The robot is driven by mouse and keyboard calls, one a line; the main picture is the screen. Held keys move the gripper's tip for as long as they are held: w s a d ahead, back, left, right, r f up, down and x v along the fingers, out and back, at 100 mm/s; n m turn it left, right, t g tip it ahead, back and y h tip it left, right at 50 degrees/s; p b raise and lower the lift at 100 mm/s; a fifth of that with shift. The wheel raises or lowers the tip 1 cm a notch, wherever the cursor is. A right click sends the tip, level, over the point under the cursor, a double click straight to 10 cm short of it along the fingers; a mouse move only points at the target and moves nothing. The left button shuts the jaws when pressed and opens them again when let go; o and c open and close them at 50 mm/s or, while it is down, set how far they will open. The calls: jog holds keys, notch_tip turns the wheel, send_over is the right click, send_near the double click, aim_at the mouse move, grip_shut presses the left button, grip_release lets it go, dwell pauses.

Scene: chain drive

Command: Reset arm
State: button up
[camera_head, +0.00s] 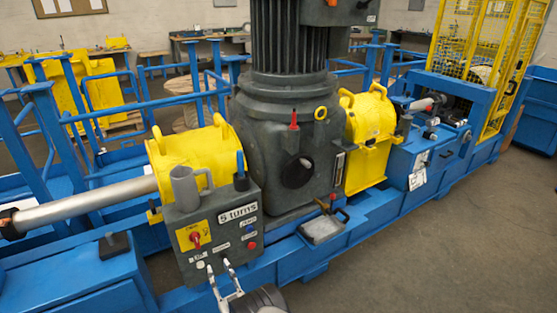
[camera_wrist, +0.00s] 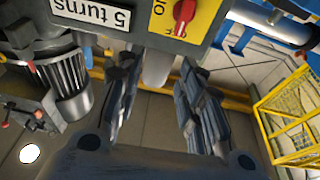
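My gripper (camera_head: 219,266) is in front of the lower edge of the grey control box (camera_head: 214,226). In the wrist view my gripper (camera_wrist: 158,65) has its two dark fingers spread apart, with nothing held between them. A pale rounded piece shows beyond the gap; I cannot tell what it is. The box carries a "5 turns" label (camera_head: 238,213) and a red rotary switch (camera_head: 195,239) on a yellow plate. The red switch (camera_wrist: 185,12) also shows at the top of the wrist view. A grey mug (camera_head: 188,187) stands on the box.
A large dark motor housing (camera_head: 290,140) stands behind the box, between yellow covers (camera_head: 197,158) and (camera_head: 367,120). A silver shaft (camera_head: 85,202) extends left. A small tray (camera_head: 322,228) sits right of the box. Open floor (camera_head: 430,240) lies at the right.

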jog(key=w+d+r+m+g+h, duration=0.1)
jog(key=w+d+r+h, duration=0.15)
jog(key=w+r, duration=0.5)
jog(key=w+d+r+g+h, duration=0.1)
jog(key=w+d+r+h, duration=0.2)
jog(key=r, duration=0.7)
jog(key=s+d+r+m+g+h, duration=0.2)
jog(key=s+d+r+g, duration=0.25)
jog(key=d+r, duration=0.9)
jog(key=s+d+r+g+h, duration=0.1)
jog(key=s+d+r, duration=0.15)
jog(key=s, duration=0.35)
jog(key=s+d+r+m+g, duration=0.1)
jog(key=s+d+r, duration=0.15)
jog(key=s, duration=0.25)
jog(key=s+d+r+g+h, duration=0.1)
jog(key=s+d+r, duration=0.15)
jog(key=s, duration=0.35)
jog(key=s+d+f+g, duration=0.1)
jog(key=s+d, duration=0.1)
jog(key=s, duration=0.6)
jog(key=s+d+f+m+g, duration=0.1)
jog(key=s+d+g, duration=0.1)
jog(key=s, duration=0.7)
jog(key=s+d+f+m+g+h, duration=0.1)
jog(key=s+d, duration=0.2)
jog(key=s, duration=0.5)
jog(key=shift+s+f, duration=0.25)
jog(key=shift+s, duration=0.05)
jog(key=shift+a, duration=0.15)
